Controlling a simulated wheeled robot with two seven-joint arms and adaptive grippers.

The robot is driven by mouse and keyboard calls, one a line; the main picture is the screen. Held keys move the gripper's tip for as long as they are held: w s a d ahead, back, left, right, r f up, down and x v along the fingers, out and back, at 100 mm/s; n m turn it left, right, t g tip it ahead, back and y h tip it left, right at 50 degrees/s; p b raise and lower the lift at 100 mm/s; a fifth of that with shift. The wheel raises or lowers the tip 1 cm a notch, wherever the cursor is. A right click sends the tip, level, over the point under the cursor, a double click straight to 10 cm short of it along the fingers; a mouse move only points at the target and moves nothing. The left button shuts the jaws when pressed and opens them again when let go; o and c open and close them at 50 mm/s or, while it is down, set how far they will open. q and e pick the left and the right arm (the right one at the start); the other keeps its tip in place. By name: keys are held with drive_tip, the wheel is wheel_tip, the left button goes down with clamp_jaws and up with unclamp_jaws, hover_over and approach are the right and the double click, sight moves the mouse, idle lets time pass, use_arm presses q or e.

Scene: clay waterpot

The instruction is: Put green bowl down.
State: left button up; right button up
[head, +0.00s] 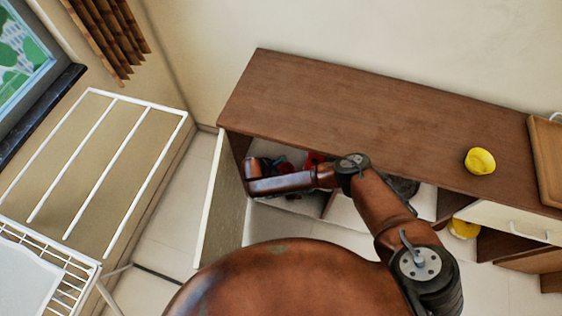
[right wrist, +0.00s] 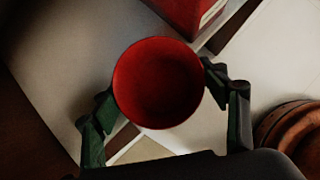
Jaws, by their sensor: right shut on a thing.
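No green bowl shows in either view. A red bowl (right wrist: 158,84) sits between the two fingers of my right gripper (right wrist: 165,106) in the right wrist view. The fingers touch or nearly touch opposite sides of its rim, and the gripper is shut on it. Its inside faces the camera and looks empty. In the head view my right arm reaches into the open lower part of the brown cabinet (head: 380,112). There my right gripper and the bowl cannot be made out clearly. My left gripper is in neither view.
A red box (right wrist: 190,14) stands close beyond the bowl. The cabinet door (head: 228,205) stands open at the left. A yellow bowl (head: 480,162) and a wooden tray (head: 548,155) are on the cabinet top, which is otherwise clear. Another yellow item (head: 463,228) sits in a lower compartment.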

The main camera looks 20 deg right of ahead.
drive_tip(key=w, duration=0.2)
drive_tip(key=w+b, duration=0.1)
drive_tip(key=w, duration=0.1)
drive_tip(key=w+b, duration=0.1)
drive_tip(key=w, duration=0.2)
drive_tip(key=shift+d, duration=0.4)
wheel_tip(320, 180, down, 3)
drive_tip(key=shift+f+b, duration=0.1)
drive_tip(key=shift+b, duration=0.85)
drive_tip(key=shift+f, duration=0.25)
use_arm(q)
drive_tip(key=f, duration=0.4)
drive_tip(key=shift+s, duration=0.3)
use_arm(e)
drive_tip(key=shift+r, duration=0.1)
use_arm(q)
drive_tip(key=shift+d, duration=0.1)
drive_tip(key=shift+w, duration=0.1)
use_arm(e)
drive_tip(key=o, duration=1.2)
